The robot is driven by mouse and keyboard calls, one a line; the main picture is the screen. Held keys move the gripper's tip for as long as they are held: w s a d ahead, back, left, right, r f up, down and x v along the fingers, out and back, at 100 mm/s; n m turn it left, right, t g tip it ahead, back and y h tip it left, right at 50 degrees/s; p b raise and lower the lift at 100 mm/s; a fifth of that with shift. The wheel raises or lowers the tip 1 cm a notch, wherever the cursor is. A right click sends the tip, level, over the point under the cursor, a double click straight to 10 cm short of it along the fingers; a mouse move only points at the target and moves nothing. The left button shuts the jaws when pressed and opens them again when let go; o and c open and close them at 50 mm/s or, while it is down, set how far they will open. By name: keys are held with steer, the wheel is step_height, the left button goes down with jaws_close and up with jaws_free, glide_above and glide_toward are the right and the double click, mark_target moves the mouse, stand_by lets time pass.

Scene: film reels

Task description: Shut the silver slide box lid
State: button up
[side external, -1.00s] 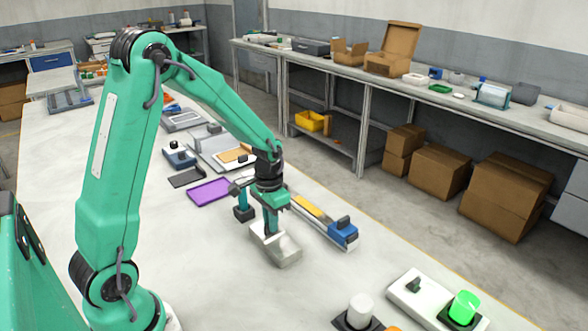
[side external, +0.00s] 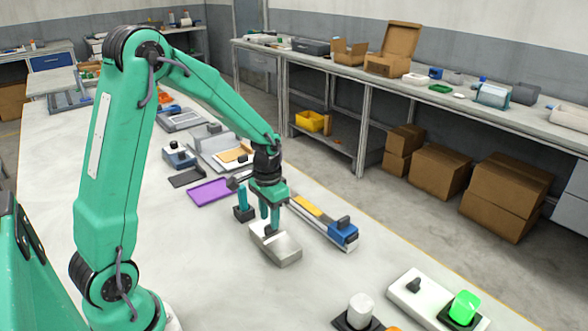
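The silver slide box (side external: 284,247) lies on the pale table, right of the middle of my arm's reach. Its top looks flat and its lid seems to lie down on it, though the far end is partly hidden by my fingers. My gripper (side external: 270,224) points down at the far end of the box, with its teal fingertips at or just above the top surface. Two fingers show close together; whether they are shut is too small to tell.
A blue and yellow long tool (side external: 342,232) lies close to the right of the box. A small dark block with a teal post (side external: 243,207) stands just left of my gripper, near a purple tray (side external: 208,193). The table's near middle is clear.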

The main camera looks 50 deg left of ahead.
mark_target(269, 224)
step_height(269, 224, up, 6)
steer(key=shift+r, duration=0.15)
stand_by(0.3)
steer(key=shift+r, duration=0.1)
steer(key=s+d+r+t, duration=0.2)
steer(key=s+d+r, duration=0.2)
steer(key=s, duration=0.3)
steer(key=s+d+r+t, duration=0.3)
steer(key=s+d+r, duration=0.2)
steer(key=s+r, duration=0.2)
steer(key=shift+s+d+r+t, duration=0.2)
steer(key=shift+s+r+t, duration=0.1)
steer(key=shift+s, duration=0.5)
